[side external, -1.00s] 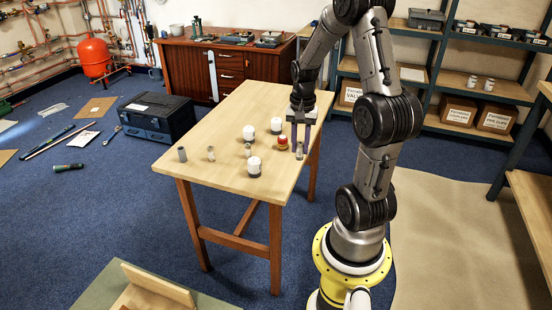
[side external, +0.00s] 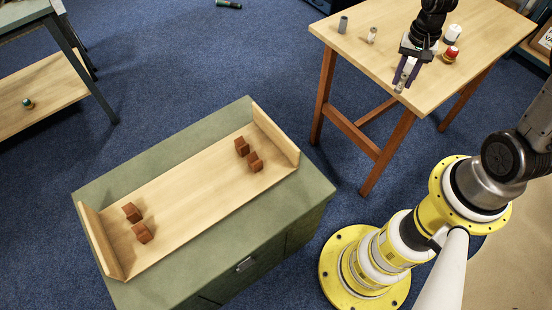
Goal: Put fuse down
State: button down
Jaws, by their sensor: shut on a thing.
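My gripper (side external: 405,77) points down over the near corner of the wooden table (side external: 432,92). It is shut on a small pale cylinder, the fuse (side external: 401,84), held upright between the fingertips. The fuse looks to be above the tabletop or the table's edge; I cannot tell whether it touches. A similar small glass-and-metal piece (side external: 372,35) stands farther back on the table, next to a grey cylinder (side external: 343,25). My gripper hides part of the tabletop behind it.
A red-topped jar (side external: 450,54) and a white jar (side external: 452,35) stand right of my gripper. A green cabinet (side external: 310,200) at lower left bears a wooden tray (side external: 190,200) with two pairs of brown notched blocks (side external: 133,212), (side external: 249,155). The tray's middle is empty.

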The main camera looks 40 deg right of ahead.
jog(key=a+f+n, duration=0.2)
jog(key=a+n, duration=0.1)
jog(key=a, duration=0.5)
jog(key=a+f+n, duration=0.3)
jog(key=a, duration=0.5)
jog(key=s+a+f+n, duration=0.2)
jog(key=s+a+n, duration=0.1)
jog(key=s+a, duration=0.3)
jog(key=s+a+f+n, duration=0.2)
jog(key=s+a+n, duration=0.15)
jog(key=a, duration=0.55)
send_over(279, 200)
jog(key=f, duration=0.8)
jog(key=shift+s+d+f, duration=0.15)
jog(key=shift+d+f, duration=0.05)
jog(key=shift+f, duration=0.15)
jog(key=shift+a+f, duration=0.1)
jog(key=shift+f, duration=0.15)
jog(key=shift+w+f, duration=0.15)
jog(key=shift+f, duration=0.65)
jog(key=shift+w+f, duration=0.1)
jog(key=shift+f, duration=0.7)
jog(key=shift+f, duration=0.2)
jog(key=c, duration=0.7)
grip_release()
jog(key=shift+o, duration=0.2)
